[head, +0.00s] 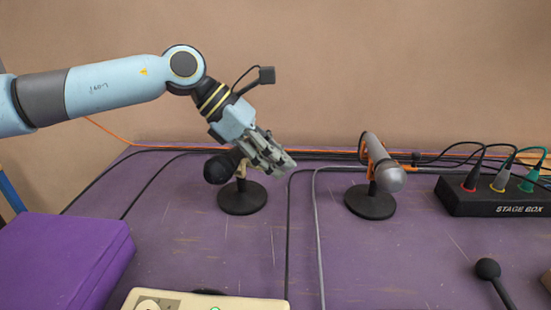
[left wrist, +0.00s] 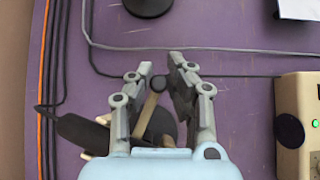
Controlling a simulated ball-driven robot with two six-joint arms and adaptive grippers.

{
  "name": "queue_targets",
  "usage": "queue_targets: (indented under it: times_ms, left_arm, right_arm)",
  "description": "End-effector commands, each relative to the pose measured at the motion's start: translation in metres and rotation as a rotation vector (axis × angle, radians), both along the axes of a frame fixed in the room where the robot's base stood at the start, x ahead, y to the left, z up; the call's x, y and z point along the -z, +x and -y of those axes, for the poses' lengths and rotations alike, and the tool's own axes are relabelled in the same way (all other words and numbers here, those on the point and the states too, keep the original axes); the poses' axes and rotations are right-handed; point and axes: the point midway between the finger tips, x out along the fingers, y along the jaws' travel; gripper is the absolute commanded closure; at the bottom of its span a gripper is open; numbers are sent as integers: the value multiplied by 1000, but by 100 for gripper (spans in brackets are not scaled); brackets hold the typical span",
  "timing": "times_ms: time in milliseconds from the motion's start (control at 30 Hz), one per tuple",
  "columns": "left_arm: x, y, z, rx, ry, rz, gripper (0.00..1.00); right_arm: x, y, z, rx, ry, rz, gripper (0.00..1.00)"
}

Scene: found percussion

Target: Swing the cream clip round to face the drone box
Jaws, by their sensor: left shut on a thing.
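A black microphone (head: 217,168) sits in the cream clip (head: 241,170) on a round black stand base (head: 242,198), its dark head toward the left. The clip is mostly hidden behind my left gripper (head: 283,165). Cream clip parts (left wrist: 96,153) show beside the dark microphone (left wrist: 82,132). The drone box appears to be the cream box (head: 205,301) at the front, also in the left wrist view (left wrist: 290,100).
A silver microphone in an orange clip (head: 374,165) stands to the right. The stage box (head: 495,197) with plugged cables is at far right. A purple box (head: 60,260) is at front left, a small black mallet or microphone (head: 488,269) at front right. Cables cross the purple table.

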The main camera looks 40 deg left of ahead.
Motion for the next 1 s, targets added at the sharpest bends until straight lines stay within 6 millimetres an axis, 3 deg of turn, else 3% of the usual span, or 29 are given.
queue_targets:
  times_ms: [1000]
  left_arm:
    - [-1,25,-19,-419,2,0,100]
  right_arm:
    - [-26,5,0,0,0,8,60]
